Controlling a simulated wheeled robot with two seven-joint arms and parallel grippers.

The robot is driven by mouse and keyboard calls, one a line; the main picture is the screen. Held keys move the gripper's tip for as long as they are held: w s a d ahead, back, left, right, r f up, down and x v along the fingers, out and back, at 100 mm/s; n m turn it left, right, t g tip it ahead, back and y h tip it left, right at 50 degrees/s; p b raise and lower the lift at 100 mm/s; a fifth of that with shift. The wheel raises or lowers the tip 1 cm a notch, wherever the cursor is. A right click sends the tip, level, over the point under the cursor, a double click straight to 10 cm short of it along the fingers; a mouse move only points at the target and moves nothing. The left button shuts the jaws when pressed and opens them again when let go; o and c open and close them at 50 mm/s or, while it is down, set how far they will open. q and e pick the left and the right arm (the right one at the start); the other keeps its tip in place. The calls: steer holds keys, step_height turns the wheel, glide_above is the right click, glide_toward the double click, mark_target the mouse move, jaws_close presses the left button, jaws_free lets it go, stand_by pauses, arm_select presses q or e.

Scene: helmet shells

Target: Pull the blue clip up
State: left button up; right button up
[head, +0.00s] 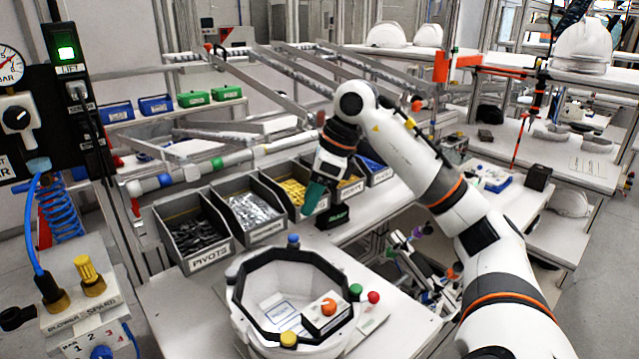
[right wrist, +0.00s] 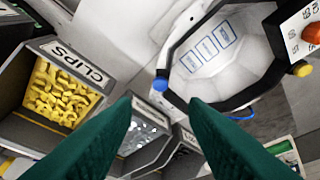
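The blue clip (head: 293,240) is a small rounded blue piece at the back rim of a white helmet shell (head: 240,318) with a black inner edge. In the right wrist view the blue clip (right wrist: 160,84) appears beyond the gap between my fingertips, apart from them. My right gripper (head: 313,205) has green fingers and hangs above the bins, behind the shell. In the right wrist view its fingers (right wrist: 160,103) are spread and empty. My left gripper is not in view.
Bins of dark pivots (head: 195,232), silver parts (head: 256,210) and yellow clips (right wrist: 58,92) stand behind the shell. A yellow piece (head: 289,339) and a green piece (head: 356,290) sit at the rim.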

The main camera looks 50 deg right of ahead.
steer(key=shift+v, duration=2.2)
